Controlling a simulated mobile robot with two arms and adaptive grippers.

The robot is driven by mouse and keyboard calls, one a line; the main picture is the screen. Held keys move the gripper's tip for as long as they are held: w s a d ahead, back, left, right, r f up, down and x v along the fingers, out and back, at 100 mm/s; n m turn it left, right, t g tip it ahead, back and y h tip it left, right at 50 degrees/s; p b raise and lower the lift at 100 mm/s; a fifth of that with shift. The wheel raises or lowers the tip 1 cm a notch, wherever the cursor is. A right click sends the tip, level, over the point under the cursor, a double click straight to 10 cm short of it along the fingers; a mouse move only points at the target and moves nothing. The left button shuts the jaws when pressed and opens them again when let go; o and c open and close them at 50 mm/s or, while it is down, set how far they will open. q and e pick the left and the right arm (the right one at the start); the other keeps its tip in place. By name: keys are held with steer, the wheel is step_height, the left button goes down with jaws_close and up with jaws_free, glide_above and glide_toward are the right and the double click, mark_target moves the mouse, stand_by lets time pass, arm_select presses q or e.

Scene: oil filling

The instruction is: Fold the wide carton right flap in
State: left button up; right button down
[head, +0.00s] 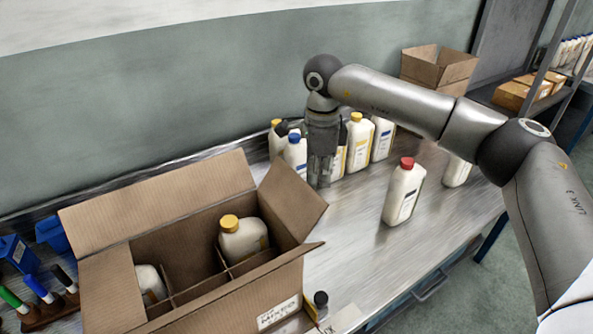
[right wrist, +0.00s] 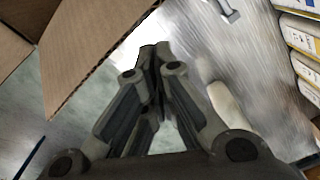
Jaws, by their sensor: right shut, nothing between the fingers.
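The wide carton (head: 215,300) stands open on the bench at the left front, with dividers inside and a yellow-capped bottle (head: 243,240) in one compartment. Its right flap (head: 291,201) stands up and leans outward to the right. The back flap (head: 160,196) and left flap (head: 108,290) also stick out. My right gripper (head: 319,184) points down just right of the right flap's outer corner, apart from it as far as I can tell. In the right wrist view its fingers (right wrist: 150,60) are shut and empty, with a cardboard flap (right wrist: 90,50) beside them. My left gripper is not in view.
Several bottles (head: 358,142) stand just behind and right of my right gripper. A red-capped bottle (head: 403,192) stands alone farther right. A smaller open carton (head: 438,70) is at the back right. Markers in a rack (head: 48,305) are at the left. The bench (head: 345,225) is clear in front of the gripper.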

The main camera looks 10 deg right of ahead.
stand_by(0.3)
steer(key=s+a+b, duration=0.1)
steer(key=s+a, duration=0.2)
steer(key=a, duration=0.5)
steer(key=s+a, duration=0.3)
steer(key=a, duration=0.5)
steer(key=shift+a+b, duration=0.25)
steer(key=shift+b, duration=0.1)
steer(key=shift+f, duration=0.1)
step_height(320, 180, down, 3)
steer(key=b, duration=0.2)
steer(key=shift+b, duration=0.3)
step_height(320, 180, up, 11)
steer(key=p, duration=0.6)
